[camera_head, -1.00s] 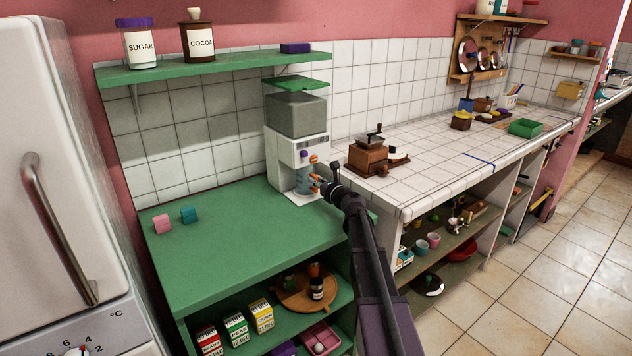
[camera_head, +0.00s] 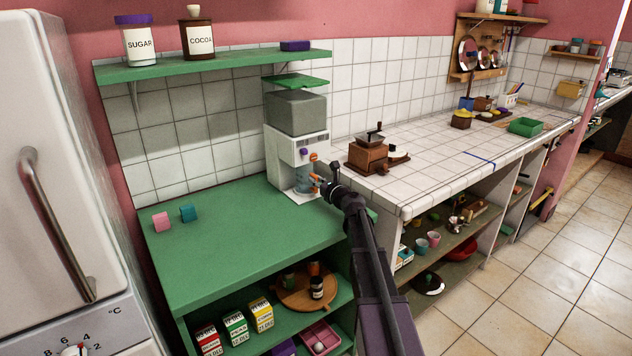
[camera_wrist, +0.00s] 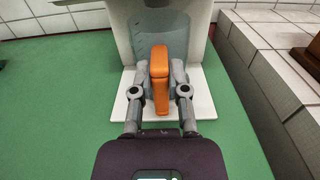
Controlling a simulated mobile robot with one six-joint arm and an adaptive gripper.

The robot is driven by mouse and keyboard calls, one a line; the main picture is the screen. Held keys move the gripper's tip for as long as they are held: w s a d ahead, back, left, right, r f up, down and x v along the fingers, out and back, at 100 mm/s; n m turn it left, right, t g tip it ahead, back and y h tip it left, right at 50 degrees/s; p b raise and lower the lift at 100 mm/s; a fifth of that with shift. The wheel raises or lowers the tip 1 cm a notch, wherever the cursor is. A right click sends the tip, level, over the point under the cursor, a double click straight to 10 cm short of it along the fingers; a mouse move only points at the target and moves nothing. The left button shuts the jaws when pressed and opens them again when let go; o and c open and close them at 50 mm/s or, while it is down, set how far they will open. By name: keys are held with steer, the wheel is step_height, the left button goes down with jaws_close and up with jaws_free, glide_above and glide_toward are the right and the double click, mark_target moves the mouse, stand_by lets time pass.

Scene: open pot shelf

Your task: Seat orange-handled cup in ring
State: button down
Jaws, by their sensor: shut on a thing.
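The cup (camera_head: 304,183) is see-through and blue-grey with an orange handle (camera_wrist: 160,72). It stands about upright in the open bay of the white dispenser (camera_head: 283,150), over its white base plate (camera_wrist: 204,106). My gripper (camera_wrist: 162,82) is shut on the orange handle, one finger on each side. In the head view my gripper (camera_head: 320,187) reaches the cup from the right front. I cannot make out the ring; the cup and my fingers cover the middle of the plate. I cannot tell whether the cup touches the plate.
The green counter (camera_head: 235,245) is clear left of the dispenser, apart from a pink block (camera_head: 161,222) and a teal block (camera_head: 188,213). A coffee grinder (camera_head: 368,154) stands on the tiled counter to the right. A green shelf (camera_head: 225,68) runs above.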

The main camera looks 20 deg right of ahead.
steer(key=c, duration=0.6)
jaws_free()
steer(key=shift+o, duration=0.2)
steer(key=shift+s, duration=0.1)
steer(key=shift+v, duration=5.95)
